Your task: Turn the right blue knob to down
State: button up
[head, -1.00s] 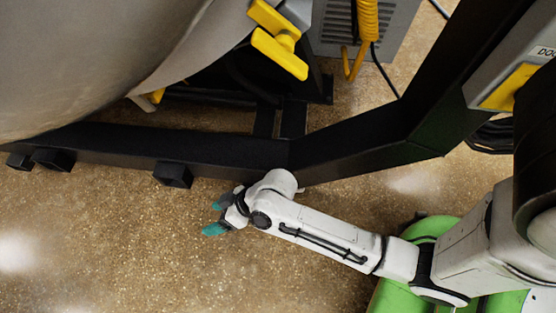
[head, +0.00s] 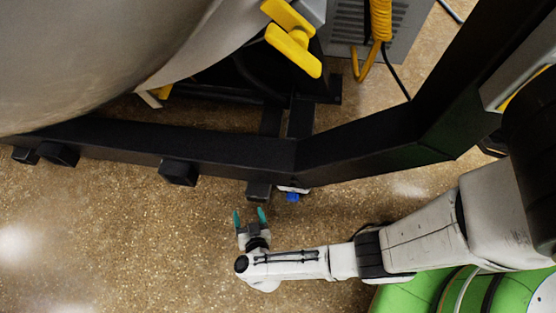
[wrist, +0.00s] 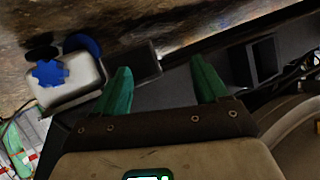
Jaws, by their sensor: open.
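A blue knob (head: 293,197) shows in the head view just below the black frame's lower edge, right of my gripper. In the wrist view a cross-shaped blue knob (wrist: 48,74) sits on the end of a pale rounded housing (wrist: 72,82) at the left. A second, dark blue rounded part (wrist: 82,43) shows partly behind that housing. I cannot tell which is the right knob. My gripper (head: 249,216) has teal fingers pointing up toward the frame. In the wrist view my gripper (wrist: 160,64) is open and empty, with the cross-shaped knob left of its fingers, apart from them.
The black frame (head: 225,148) runs across the head view, with stubby black blocks (head: 178,173) along its edge. A large grey vessel (head: 90,60) fills the upper left. Yellow handles (head: 293,50) and a yellow coiled hose (head: 378,20) are above.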

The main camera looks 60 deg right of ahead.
aim_at(292, 200)
jog(key=s+d+f+m+g+h, duration=0.1)
jog(key=s+d+g+h, duration=0.15)
jog(key=s, duration=0.35)
jog(key=s+d+f+g+h, duration=0.1)
jog(key=s+d+g+h, duration=0.1)
jog(key=s+g, duration=0.25)
jog(key=shift+t, duration=0.4)
jog(key=b+x, duration=0.1)
jog(key=x, duration=0.2)
jog(key=b+x, duration=0.1)
jog(key=x, duration=0.2)
jog(key=b+x, duration=0.1)
jog(key=x, duration=0.1)
jog(key=shift+s+d+f+b, duration=0.2)
jog(key=shift+s+d+b, duration=0.05)
jog(key=shift+d+b, duration=0.2)
jog(key=shift+w+d+f, duration=0.1)
jog(key=shift+w+d, duration=0.05)
jog(key=shift+d, duration=0.4)
jog(key=shift+c, duration=0.4)
jog(key=c, duration=1)
